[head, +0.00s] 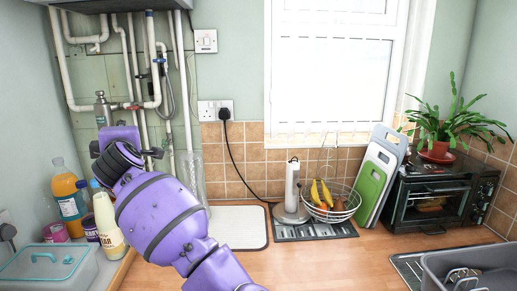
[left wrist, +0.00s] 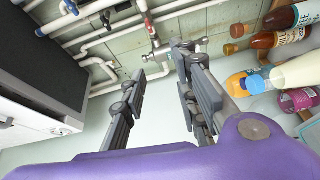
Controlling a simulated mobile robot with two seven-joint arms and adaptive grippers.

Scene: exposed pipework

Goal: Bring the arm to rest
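My left arm rises from the bottom of the head view, and its purple hand and dark gripper (head: 152,153) are up at the left, in front of the lower pipework. In the left wrist view the gripper's two grey fingers (left wrist: 161,66) stand apart, with nothing between them. The white pipes (head: 148,60) run down the wall in the head view, with a red-handled valve (head: 130,106) and a metal fitting (head: 102,108) near the hand. The metal fitting in the left wrist view (left wrist: 155,38) lies beyond the fingertips; contact is not visible. My right gripper is out of view.
Bottles crowd the left corner, including an orange one (head: 68,205) and a cream one (head: 108,225) close to my arm. A white drying mat (head: 238,227), fruit basket (head: 330,205) and toaster oven (head: 440,195) stand rightward.

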